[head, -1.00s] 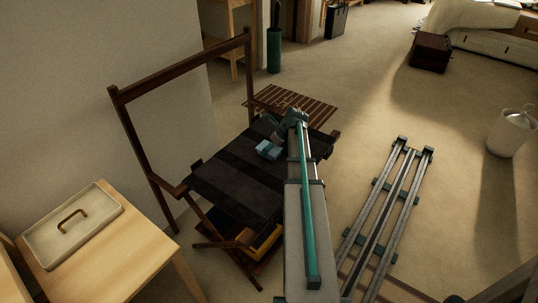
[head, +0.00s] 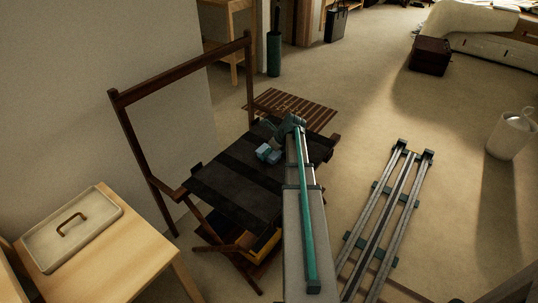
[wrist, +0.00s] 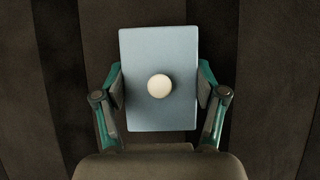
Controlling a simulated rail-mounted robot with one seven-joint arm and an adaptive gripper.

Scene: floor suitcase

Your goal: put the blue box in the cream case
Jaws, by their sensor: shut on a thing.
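The blue box (wrist: 160,48), pale blue with a round white knob (wrist: 159,86) on its face, is between the two fingers of my gripper (wrist: 161,88) in the wrist view. The fingers are shut on its left and right sides. In the head view the blue box (head: 264,151) is at my gripper (head: 276,146), over the far part of the dark luggage rack's top; I cannot tell whether it touches that top. The cream case (head: 92,215), shallow with a brown handle (head: 70,224) on its upper side, lies on a light wooden table at left. Its inside is not visible.
The dark strapped rack top (head: 225,196) has a tall wooden frame (head: 183,66) along its wall side. The wooden table (head: 125,262) stands at lower left, with a gap between it and the rack. Rails (head: 390,205) lie on the floor at right.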

